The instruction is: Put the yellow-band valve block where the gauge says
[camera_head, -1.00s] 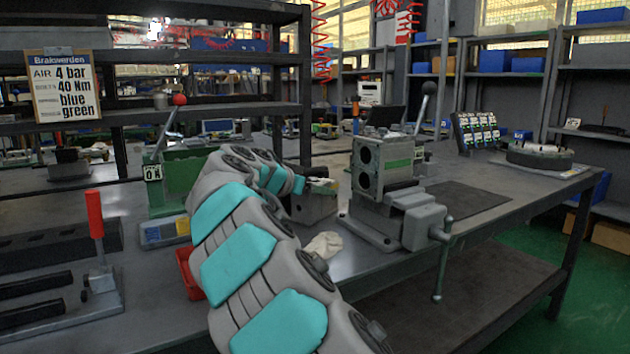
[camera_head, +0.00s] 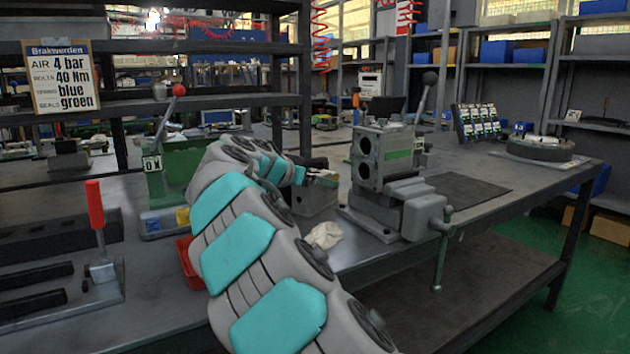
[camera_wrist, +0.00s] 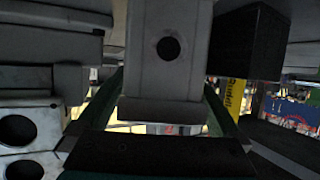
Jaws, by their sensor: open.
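A grey valve block (camera_head: 367,160) with a green band (camera_head: 398,154) and two round holes on its side sits in the vise (camera_head: 410,212) on the bench. I see no clear yellow band on any block. My gripper (camera_wrist: 165,88) is open in the wrist view, with a finger on either side of a grey block face (camera_wrist: 168,75) with one dark hole; I cannot tell if they touch it. In the head view my arm hides most of the gripper, beside a grey box (camera_head: 316,200) left of the vise. No gauge reading is legible.
A sign (camera_head: 62,77) reads 4 bar, 40 Nm, blue, green. A green fixture (camera_head: 175,172) with a red-knobbed lever, a red tray (camera_head: 188,262) and a crumpled cloth (camera_head: 323,235) are near my arm. A round stand (camera_head: 541,150) is at the right. A dark mat (camera_head: 465,197) lies bare.

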